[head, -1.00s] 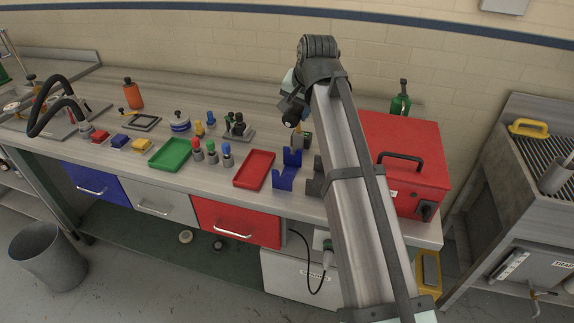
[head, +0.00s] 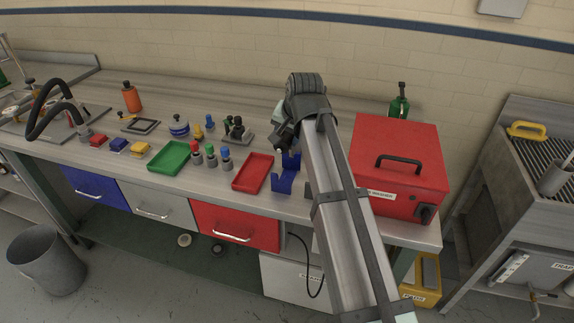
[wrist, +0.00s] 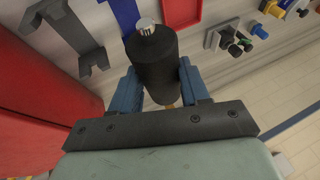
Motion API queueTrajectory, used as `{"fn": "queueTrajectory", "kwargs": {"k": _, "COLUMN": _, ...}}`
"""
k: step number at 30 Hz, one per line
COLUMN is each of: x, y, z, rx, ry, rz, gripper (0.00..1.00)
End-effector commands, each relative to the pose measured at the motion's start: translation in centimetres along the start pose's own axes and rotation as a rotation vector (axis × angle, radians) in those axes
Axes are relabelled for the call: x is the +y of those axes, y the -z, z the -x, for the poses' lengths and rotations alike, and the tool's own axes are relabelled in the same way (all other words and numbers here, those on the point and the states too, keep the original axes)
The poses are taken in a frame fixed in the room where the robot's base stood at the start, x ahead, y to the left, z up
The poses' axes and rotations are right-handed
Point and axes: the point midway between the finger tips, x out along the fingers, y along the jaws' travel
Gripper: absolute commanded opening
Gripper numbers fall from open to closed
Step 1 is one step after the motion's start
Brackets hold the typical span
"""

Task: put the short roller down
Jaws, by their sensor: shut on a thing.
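The short roller (wrist: 150,62), a black cylinder with a pale metal pin at its end, is between the blue fingers of my gripper (wrist: 163,88) in the wrist view. My gripper is shut on it. In the head view my gripper (head: 282,142) is just behind the blue cradle (head: 284,181), with the roller mostly hidden by the wrist. The blue cradle also shows at the top of the wrist view (wrist: 126,16), past the roller's pin end. The roller appears apart from the cradle; its height above the bench is unclear.
A grey cradle (wrist: 68,28) stands beside the blue one. A red machine box (head: 400,160) is close on the right. A red tray (head: 253,172) lies left of the blue cradle, with pegs (head: 211,155) and a green tray (head: 170,157) further left.

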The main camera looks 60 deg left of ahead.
Motion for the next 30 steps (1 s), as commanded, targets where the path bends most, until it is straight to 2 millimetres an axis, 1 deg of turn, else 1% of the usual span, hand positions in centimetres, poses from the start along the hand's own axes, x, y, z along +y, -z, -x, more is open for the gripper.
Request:
{"fn": "queueTrajectory", "kwargs": {"k": 1, "x": 0.5, "y": -0.6, "z": -1.1, "rx": -0.001, "ry": -0.001, "rz": 0.0, "gripper": 0.03}}
{"fn": "queueTrajectory", "kwargs": {"k": 3, "x": 0.9, "y": -1.1, "z": -2.3, "rx": -0.001, "ry": -0.001, "rz": 0.0, "gripper": 0.03}}
{"fn": "queueTrajectory", "kwargs": {"k": 6, "x": 1.4, "y": -1.6, "z": -3.7, "rx": -0.001, "ry": 0.0, "rz": 0.0, "gripper": 0.03}}
{"fn": "queueTrajectory", "kwargs": {"k": 9, "x": 1.7, "y": -1.9, "z": -4.6, "rx": 0.0, "ry": 0.0, "rz": 0.0, "gripper": 0.03}}
{"fn": "queueTrajectory", "kwargs": {"k": 17, "x": 2.1, "y": -2.3, "z": -5.7, "rx": 0.0, "ry": 0.0, "rz": 0.0, "gripper": 0.03}}
{"fn": "queueTrajectory", "kwargs": {"k": 25, "x": 3.2, "y": -3.6, "z": -8.7, "rx": -0.001, "ry": 0.0, "rz": -0.001, "gripper": 0.03}}
{"fn": "queueTrajectory", "kwargs": {"k": 27, "x": 3.4, "y": -3.8, "z": -9.2, "rx": 0.0, "ry": 0.0, "rz": -0.001, "gripper": 0.03}}
{"fn": "queueTrajectory", "kwargs": {"k": 30, "x": 3.4, "y": -3.8, "z": -9.4, "rx": 0.001, "ry": 0.001, "rz": 0.0, "gripper": 0.03}}
